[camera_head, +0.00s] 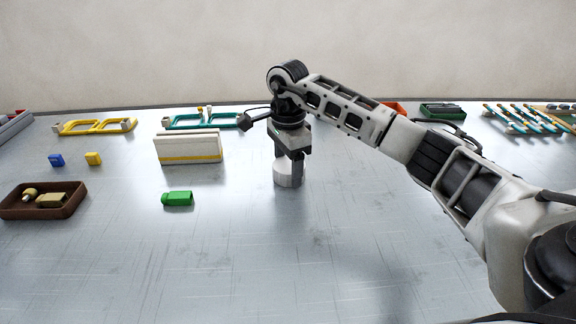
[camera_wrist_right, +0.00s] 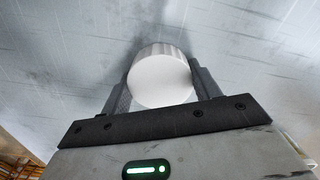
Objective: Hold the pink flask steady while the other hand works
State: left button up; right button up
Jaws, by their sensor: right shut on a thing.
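I see no pink flask in either view. My right gripper (camera_head: 291,155) points down at the middle of the table and is shut on a white cylinder (camera_head: 288,175). In the right wrist view the white cylinder (camera_wrist_right: 161,82) sits between the two dark fingers, its round pale end facing the camera. In the head view the cylinder looks upright and at or very near the table surface; I cannot tell whether it touches. My left gripper is not in view.
A brown tray (camera_head: 72,208) holds small pieces at far left. Yellow (camera_head: 96,127) and teal (camera_head: 202,121) frames lie behind. A striped rack (camera_head: 528,118) stands back right. The front table is clear.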

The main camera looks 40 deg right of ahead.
aim_at(288, 165)
jog(key=o, duration=1.1)
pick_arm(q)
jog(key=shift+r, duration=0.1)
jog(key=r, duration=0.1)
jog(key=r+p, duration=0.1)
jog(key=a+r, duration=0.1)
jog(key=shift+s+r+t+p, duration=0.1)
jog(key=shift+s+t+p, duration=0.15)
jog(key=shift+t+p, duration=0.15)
pick_arm(e)
notch_tip(288, 165, up, 12)
